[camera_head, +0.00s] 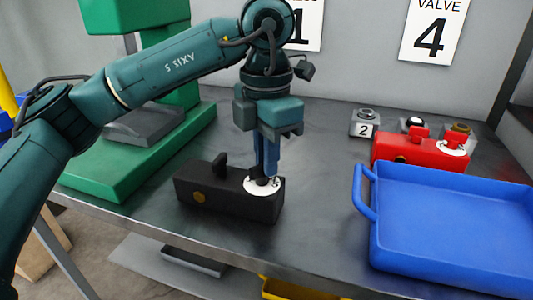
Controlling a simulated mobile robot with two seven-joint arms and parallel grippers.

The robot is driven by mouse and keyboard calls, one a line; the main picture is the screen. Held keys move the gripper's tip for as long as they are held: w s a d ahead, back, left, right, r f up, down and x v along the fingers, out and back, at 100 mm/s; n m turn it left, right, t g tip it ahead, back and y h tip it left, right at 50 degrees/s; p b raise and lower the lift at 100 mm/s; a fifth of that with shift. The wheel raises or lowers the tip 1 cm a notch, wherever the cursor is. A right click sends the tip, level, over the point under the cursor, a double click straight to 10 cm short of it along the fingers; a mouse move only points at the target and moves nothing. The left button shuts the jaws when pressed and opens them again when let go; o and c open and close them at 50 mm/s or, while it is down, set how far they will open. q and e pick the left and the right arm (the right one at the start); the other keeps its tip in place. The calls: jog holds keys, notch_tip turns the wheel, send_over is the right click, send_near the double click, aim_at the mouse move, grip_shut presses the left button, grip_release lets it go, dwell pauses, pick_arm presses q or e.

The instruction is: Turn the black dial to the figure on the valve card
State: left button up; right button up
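A black box (225,199) stands on the bench in the middle, with a round white dial plate at its right end. The black dial (262,182) is the knob on that plate. My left gripper (266,172) points straight down over the plate, its narrow fingers close together with their tips at the knob, seemingly closed on it. The fingers cover part of the plate, so its figures and the knob's pointing are not readable. The valve card (430,38) on the back wall shows a 4. My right gripper is out of view.
A red box (405,150) with its own white dial stands right. A blue tray (365,215) lies in front of it. A small grey block marked 2 (365,123) is behind. A green press-like stand (105,185) is left. Another card (302,25) shows a 1.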

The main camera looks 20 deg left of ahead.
pick_arm(q)
jog(key=o, duration=0.4)
jog(key=shift+c, duration=0.2)
notch_tip(320, 180, up, 13)
jog(key=p, duration=0.3)
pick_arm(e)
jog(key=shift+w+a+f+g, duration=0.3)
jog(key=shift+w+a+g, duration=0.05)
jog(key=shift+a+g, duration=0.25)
pick_arm(q)
jog(key=shift+r, duration=0.15)
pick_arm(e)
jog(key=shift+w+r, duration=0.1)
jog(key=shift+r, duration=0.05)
